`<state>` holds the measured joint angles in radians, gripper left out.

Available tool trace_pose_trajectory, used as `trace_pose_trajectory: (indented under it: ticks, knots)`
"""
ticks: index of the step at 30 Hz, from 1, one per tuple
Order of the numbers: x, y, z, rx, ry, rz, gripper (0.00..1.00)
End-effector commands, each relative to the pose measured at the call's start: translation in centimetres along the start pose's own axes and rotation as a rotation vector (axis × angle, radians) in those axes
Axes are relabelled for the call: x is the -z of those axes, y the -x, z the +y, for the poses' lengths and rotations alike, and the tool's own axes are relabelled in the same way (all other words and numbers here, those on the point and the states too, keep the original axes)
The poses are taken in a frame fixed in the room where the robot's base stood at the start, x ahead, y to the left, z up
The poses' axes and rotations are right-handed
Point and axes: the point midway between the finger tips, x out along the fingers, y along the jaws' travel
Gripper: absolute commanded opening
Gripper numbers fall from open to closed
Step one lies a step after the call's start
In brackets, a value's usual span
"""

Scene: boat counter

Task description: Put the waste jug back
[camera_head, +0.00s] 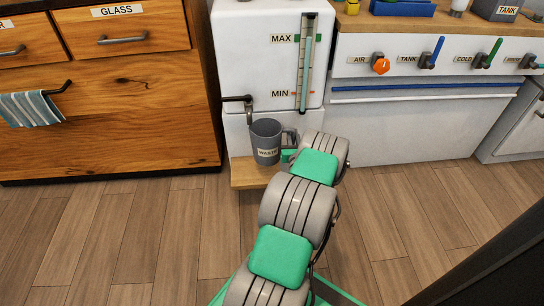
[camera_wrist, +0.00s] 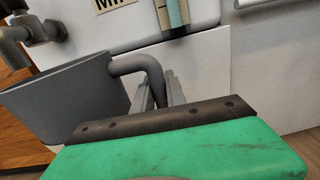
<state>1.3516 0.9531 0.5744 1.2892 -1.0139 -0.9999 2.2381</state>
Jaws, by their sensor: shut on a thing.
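The waste jug (camera_head: 265,143) is a dark grey jug with a "WASTE" label. It is upright under the tap (camera_head: 247,105) of the white tank, at the small wooden shelf (camera_head: 250,174). I cannot tell whether its base touches the shelf. In the wrist view the jug (camera_wrist: 68,98) fills the left side, with its handle (camera_wrist: 140,68) toward me. My gripper (camera_wrist: 160,92) is shut on the handle; its fingers stand on both sides of it. In the head view my arm hides most of the gripper (camera_head: 289,152).
The white tank (camera_head: 262,60) with a MAX/MIN gauge (camera_head: 308,62) stands right behind the jug. Wooden drawers (camera_head: 110,110) with a towel (camera_head: 30,108) are at left. A white panel with valves (camera_head: 379,63) is at right. The floor in front is clear.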

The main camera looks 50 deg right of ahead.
Motion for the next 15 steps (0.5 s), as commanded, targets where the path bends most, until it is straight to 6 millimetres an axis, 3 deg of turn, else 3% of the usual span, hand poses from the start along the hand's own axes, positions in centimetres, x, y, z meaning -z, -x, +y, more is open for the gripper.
trace_pose_trajectory:
  ticks: [2, 6, 15]
  knots:
    - [1.2, -0.7, 2.0, -0.006, 0.000, -0.001, 0.00]
    - [4.5, -1.5, 3.9, -0.003, 0.000, 0.001, 0.00]
    - [7.9, -2.3, 6.0, -0.001, 0.000, 0.001, 0.00]
